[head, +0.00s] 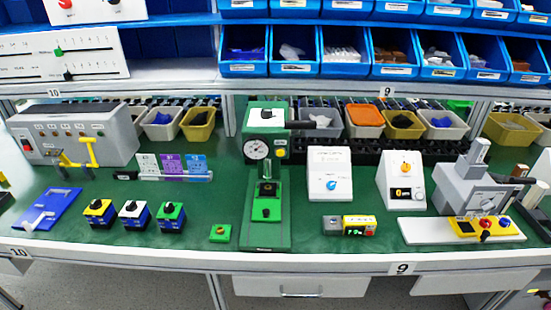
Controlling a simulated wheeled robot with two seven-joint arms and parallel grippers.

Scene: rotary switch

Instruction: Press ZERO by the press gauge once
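A green press (267,205) stands upright at the middle of the bench. Its round white gauge (257,149) faces me on the upper part. A small yellow piece (281,153), which looks like a button, sits just right of the gauge; its lettering is too small to read. I cannot tell which part is marked ZERO. A dark lever or handle (300,125) sticks out to the right above the gauge. Neither of my grippers shows in the head view.
A small green button box (220,233) lies left of the press's base. A grey and yellow control box (350,226) and a white box with a blue knob (329,173) stand to the right. Bins line the back. Bare green mat shows between the things.

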